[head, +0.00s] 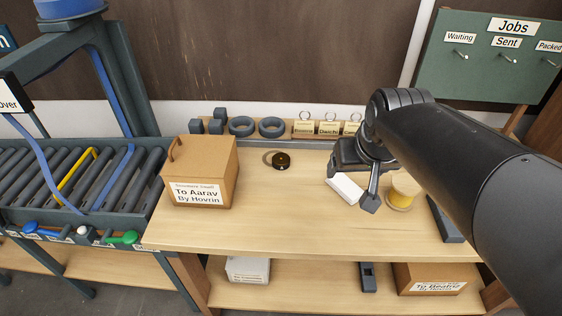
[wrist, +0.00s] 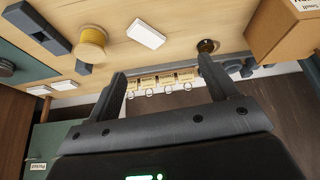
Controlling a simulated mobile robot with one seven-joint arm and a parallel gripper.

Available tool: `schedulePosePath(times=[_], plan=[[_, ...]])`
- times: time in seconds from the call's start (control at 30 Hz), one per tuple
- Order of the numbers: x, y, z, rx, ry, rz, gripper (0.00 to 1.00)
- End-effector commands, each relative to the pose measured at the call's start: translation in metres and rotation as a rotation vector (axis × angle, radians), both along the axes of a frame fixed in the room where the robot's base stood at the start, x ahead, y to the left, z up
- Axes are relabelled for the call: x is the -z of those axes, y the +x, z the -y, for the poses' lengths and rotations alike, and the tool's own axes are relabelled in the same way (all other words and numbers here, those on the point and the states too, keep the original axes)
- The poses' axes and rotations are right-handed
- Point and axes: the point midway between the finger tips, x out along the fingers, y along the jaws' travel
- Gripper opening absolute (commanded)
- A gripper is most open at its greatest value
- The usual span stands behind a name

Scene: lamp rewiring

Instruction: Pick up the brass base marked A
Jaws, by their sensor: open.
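A small round dark base with a brass tint (head: 281,161), which I take for the brass base, sits on the wooden table near its back edge. No letter A can be read on it. It also shows in the wrist view (wrist: 208,45), just beyond the tip of the right finger. My gripper (wrist: 162,72) is open and empty, with nothing between its fingers. In the head view, my gripper (head: 361,186) hangs over the table to the right of the base, apart from it.
A cardboard box (head: 206,160) labelled "To Aarav" stands left of the base. A white block (head: 345,188) and a yellow spool (head: 403,190) lie near my gripper. Grey rings (head: 271,127) and tags (head: 329,128) line the back. The table's front middle is clear.

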Motion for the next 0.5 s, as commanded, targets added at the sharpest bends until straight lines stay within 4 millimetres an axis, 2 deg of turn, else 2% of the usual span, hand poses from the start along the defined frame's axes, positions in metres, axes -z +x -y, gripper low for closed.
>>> schedulePosePath(times=[0.1,0.27,0.5], plan=[[0.006,0.038,-0.016,-0.037,-0.003,-0.015,0.79],[0.020,0.085,-0.039,-0.084,-0.007,-0.030,0.79],[0.055,0.154,-0.080,-0.154,-0.008,-0.050,0.79]])
